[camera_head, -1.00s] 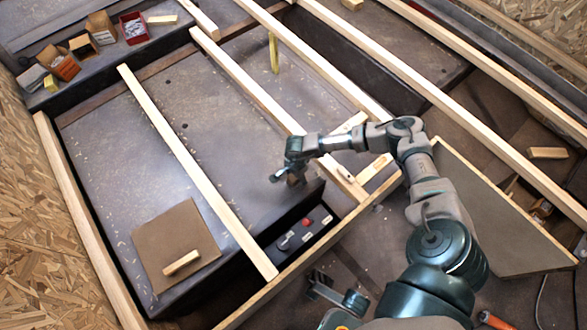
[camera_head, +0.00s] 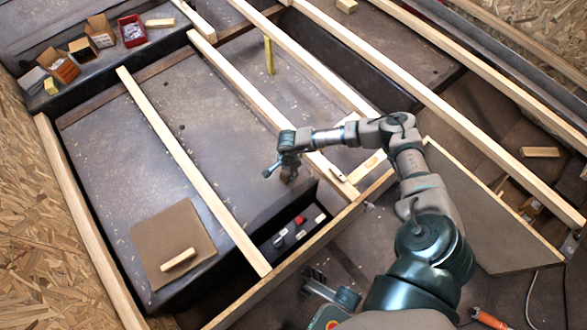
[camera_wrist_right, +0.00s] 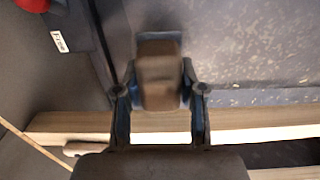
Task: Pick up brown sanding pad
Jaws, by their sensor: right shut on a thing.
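My right gripper (camera_head: 284,168) hangs above the grey panel between two pale wooden beams, near the middle of the head view. It is shut on the brown sanding pad (camera_head: 290,174), a small brown block that shows just below the fingers. In the right wrist view the brown sanding pad (camera_wrist_right: 159,82) sits between the two dark fingers and looks clear of the panel behind it. What looks like my left gripper (camera_head: 316,281) is low in the head view, dark and partly hidden; its jaws are unclear.
A brown square board (camera_head: 173,236) with a wooden block (camera_head: 178,260) lies at lower left. A dark recess (camera_head: 290,235) with small red and white parts is below the gripper. Long beams (camera_head: 190,170) cross the panel. Small boxes (camera_head: 98,30) stand at upper left.

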